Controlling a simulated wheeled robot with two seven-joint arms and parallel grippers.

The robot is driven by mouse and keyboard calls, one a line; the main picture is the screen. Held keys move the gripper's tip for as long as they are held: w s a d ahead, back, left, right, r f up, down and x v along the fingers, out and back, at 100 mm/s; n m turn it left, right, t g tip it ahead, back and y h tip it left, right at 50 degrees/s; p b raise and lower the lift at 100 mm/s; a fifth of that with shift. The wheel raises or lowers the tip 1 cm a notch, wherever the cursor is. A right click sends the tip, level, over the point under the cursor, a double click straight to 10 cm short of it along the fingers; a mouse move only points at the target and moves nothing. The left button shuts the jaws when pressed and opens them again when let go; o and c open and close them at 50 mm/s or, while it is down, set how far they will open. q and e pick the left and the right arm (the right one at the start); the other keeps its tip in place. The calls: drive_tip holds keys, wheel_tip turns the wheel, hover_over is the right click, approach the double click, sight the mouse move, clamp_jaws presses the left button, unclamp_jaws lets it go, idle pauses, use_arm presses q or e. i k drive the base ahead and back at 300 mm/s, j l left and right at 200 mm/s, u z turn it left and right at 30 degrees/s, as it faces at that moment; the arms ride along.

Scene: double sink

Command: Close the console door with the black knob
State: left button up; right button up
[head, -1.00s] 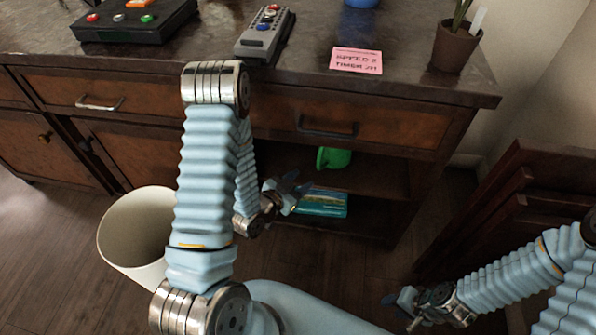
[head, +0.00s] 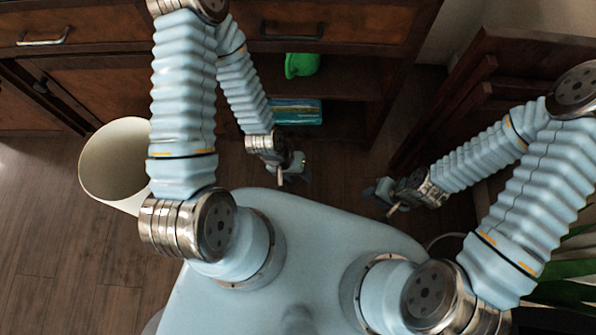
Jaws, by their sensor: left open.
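The console (head: 215,95) fills the top of the head view, with wooden doors at its lower left. A dark knob (head: 40,86) shows near the left edge of the right-hand door (head: 105,88). I cannot tell for certain how far that door stands open. My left gripper (head: 291,172) is open and empty, in front of the open shelves and well to the right of the knob. My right gripper (head: 384,198) appears open and empty, further right, above the floor. My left arm hides part of the console front.
A cream bin (head: 112,165) stands on the floor below the doors, left of my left arm. A green object (head: 300,65) and a teal box (head: 297,112) sit on the open shelves. Dark wooden furniture (head: 480,95) stands at the right. Floor at the lower left is clear.

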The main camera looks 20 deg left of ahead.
sight(103, 88)
drive_tip(key=k+j, duration=0.15)
drive_tip(key=k, duration=0.35)
drive_tip(key=k+j+u, duration=0.15)
drive_tip(key=u, duration=0.35)
drive_tip(key=l+u, duration=0.1)
drive_tip(key=u, duration=0.95)
drive_tip(key=i+j+z, duration=0.1)
drive_tip(key=j+z, duration=0.15)
drive_tip(key=i+j+z, duration=0.2)
drive_tip(key=j, duration=0.25)
drive_tip(key=k, duration=0.1)
